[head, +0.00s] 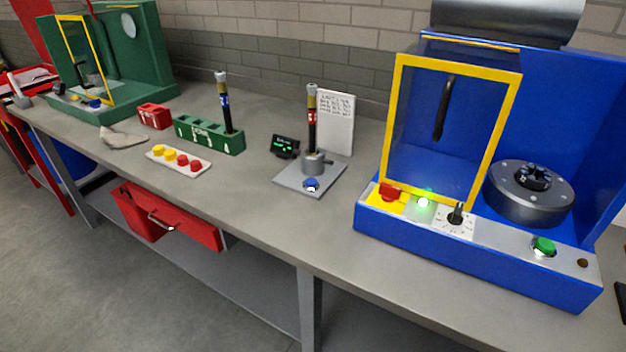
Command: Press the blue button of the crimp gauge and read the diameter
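The crimp gauge (294,178) is a small grey plate in the middle of the bench. Its blue button (312,185) sits near the plate's front corner. A black hose with a brass-coloured end and a red band (312,117) stands upright in the gauge's grey holder (314,163). A small black display (285,147) with green lit characters stands just left of the plate; its digits are too small to read. Neither of my grippers is in view.
A blue machine (450,246) with a yellow-framed guard stands to the right. A green rack (209,136) holds another hose; a white tray (180,159) with yellow and red pieces lies left. A white text card (337,122) stands behind the gauge. Bench in front is clear.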

